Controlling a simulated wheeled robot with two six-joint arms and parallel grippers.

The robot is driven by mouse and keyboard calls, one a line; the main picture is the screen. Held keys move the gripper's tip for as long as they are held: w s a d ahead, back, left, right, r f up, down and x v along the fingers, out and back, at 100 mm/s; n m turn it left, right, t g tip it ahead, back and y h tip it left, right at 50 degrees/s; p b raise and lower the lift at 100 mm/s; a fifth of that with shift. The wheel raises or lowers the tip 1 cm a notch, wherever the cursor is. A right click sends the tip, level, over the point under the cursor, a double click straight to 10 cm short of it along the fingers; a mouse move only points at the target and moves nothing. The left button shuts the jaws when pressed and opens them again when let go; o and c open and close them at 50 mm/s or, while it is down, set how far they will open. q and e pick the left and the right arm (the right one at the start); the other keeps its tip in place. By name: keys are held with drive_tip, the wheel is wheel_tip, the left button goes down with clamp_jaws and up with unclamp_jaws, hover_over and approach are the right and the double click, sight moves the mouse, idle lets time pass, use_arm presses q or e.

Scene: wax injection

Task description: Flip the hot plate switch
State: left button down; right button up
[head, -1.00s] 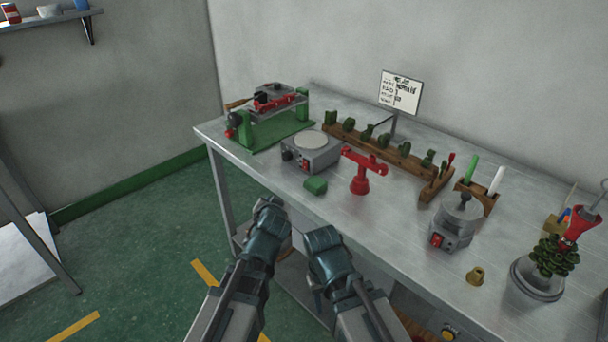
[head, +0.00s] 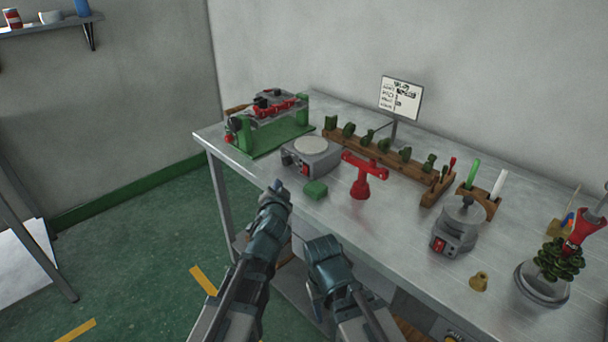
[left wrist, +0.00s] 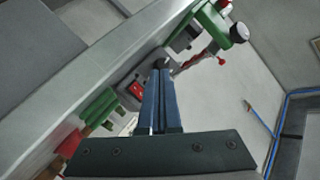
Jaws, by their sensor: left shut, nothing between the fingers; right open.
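The hot plate (head: 318,163) is a grey box with a round pale top, near the table's front edge in the head view. Its red switch (head: 304,169) is on the front face and also shows in the left wrist view (left wrist: 136,91). My left gripper (head: 278,186) is shut and empty, in front of and below the switch side of the hot plate. In the left wrist view its blue fingers (left wrist: 161,72) lie together just beside the switch; I cannot tell whether they touch the box. My right arm's wrist shows low in the middle, but its fingers are hidden.
A wooden rack (head: 375,155) runs behind. A grey pot heater (head: 456,230) with another red switch is farther right.

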sight(297, 188)
use_arm(q)
drive_tip(key=shift+w+d+f+b, duration=0.2)
drive_tip(key=shift+w+d+f, duration=0.05)
drive_tip(key=shift+w+d, duration=1.05)
drive_tip(key=shift+w+d+f+b, duration=0.2)
drive_tip(key=shift+w+d, duration=1.1)
drive_tip(key=shift+w+d, duration=0.1)
drive_tip(key=shift+w+d, duration=0.2)
drive_tip(key=shift+w+d+f, duration=0.1)
drive_tip(key=shift+w+d, duration=0.15)
idle(0.9)
drive_tip(key=shift+s+a, duration=0.1)
drive_tip(key=shift+s, duration=0.05)
drive_tip(key=shift+s+a, duration=0.4)
drive_tip(key=shift+a, duration=0.05)
idle(0.4)
drive_tip(key=shift+s+a+r+p, duration=0.2)
drive_tip(key=shift+s+a, duration=0.7)
drive_tip(key=shift+s+a+r+p, duration=0.15)
drive_tip(key=shift+s+a+r, duration=0.05)
drive_tip(key=shift+s+a, duration=0.7)
